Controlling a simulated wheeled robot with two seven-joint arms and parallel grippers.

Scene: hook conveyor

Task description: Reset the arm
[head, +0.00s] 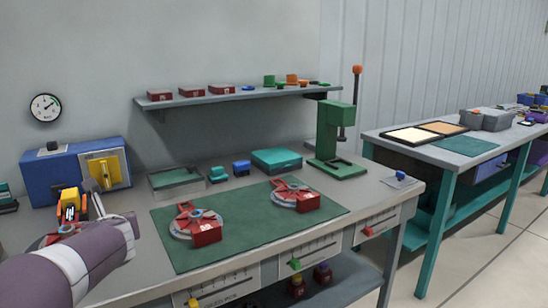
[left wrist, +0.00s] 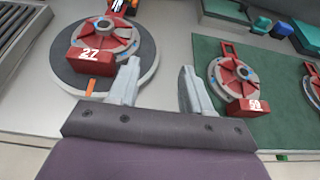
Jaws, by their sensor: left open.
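My left gripper (head: 108,200) reaches in from the left in the head view, above the left part of the workbench (head: 240,262). In the left wrist view its two grey fingers (left wrist: 160,68) are apart with nothing between them. A red fixture marked 27 (left wrist: 92,60) sits on a dark round plate (left wrist: 70,75) to the left of the fingers. A red fixture marked 50 (left wrist: 247,106) lies on the green mat (left wrist: 210,60) to their right. In the head view the mat holds two red fixtures, a nearer one (head: 206,235) and a farther one (head: 306,203). My right gripper is not seen.
A blue box with a yellow front (head: 60,178) stands behind the gripper. A green press (head: 335,140) stands at the bench's far right. A shelf (head: 235,97) with red boxes hangs on the wall. A second table (head: 400,150) stands to the right.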

